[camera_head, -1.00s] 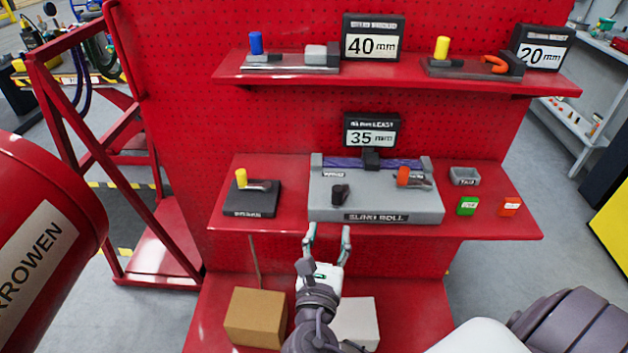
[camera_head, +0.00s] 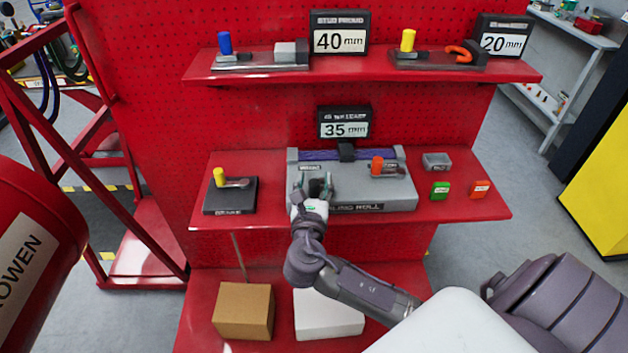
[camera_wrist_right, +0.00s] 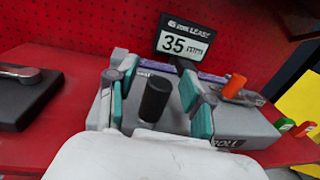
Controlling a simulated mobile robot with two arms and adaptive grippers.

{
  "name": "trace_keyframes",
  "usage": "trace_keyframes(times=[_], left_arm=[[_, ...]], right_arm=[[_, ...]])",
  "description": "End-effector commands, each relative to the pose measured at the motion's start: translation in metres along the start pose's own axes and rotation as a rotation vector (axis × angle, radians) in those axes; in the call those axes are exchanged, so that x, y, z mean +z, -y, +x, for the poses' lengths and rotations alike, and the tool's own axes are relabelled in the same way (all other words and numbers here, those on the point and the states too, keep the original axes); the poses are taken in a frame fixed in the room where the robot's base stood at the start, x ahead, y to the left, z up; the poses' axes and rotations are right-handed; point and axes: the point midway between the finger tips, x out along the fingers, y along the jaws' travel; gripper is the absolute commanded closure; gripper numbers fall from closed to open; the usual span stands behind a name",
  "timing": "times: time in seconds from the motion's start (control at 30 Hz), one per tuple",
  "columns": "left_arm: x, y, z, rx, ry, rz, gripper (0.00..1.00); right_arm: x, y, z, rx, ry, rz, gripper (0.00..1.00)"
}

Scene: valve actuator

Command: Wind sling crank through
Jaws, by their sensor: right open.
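The grey sling roll unit (camera_head: 395,201) sits on the middle red shelf with a purple sling roll (camera_head: 322,155) along its back. A black crank knob (camera_wrist_right: 155,98) stands upright at the unit's left part. My right gripper (camera_head: 314,184) is open at the unit, its fingers on either side of the black knob. In the right wrist view the fingers (camera_wrist_right: 157,95) show with teal pads, and gaps are visible beside the knob. An orange-handled lever (camera_head: 377,165) is on the unit's right part. My left gripper is not in view.
A black base with a yellow-knobbed crank (camera_head: 219,178) stands to the left on the same shelf. A 35 mm sign (camera_head: 344,125) stands behind.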

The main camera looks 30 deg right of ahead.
Motion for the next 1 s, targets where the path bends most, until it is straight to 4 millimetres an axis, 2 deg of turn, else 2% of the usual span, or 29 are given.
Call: trace_keyframes(times=[0.17,0.47,0.77,1.0], left_arm=[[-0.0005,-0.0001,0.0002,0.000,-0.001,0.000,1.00],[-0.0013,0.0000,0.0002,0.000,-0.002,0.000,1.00],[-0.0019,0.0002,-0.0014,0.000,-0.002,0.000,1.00],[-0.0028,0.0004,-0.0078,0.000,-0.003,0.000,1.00]], right_arm=[[-0.0002,0.0001,-0.0001,0.000,0.000,0.000,0.49],[-0.0003,0.0002,-0.0003,0.000,0.000,-0.001,0.99],[0.0001,-0.0012,-0.0001,-0.022,-0.001,0.000,1.00],[0.0004,-0.0079,0.0013,-0.133,-0.005,0.002,1.00]])
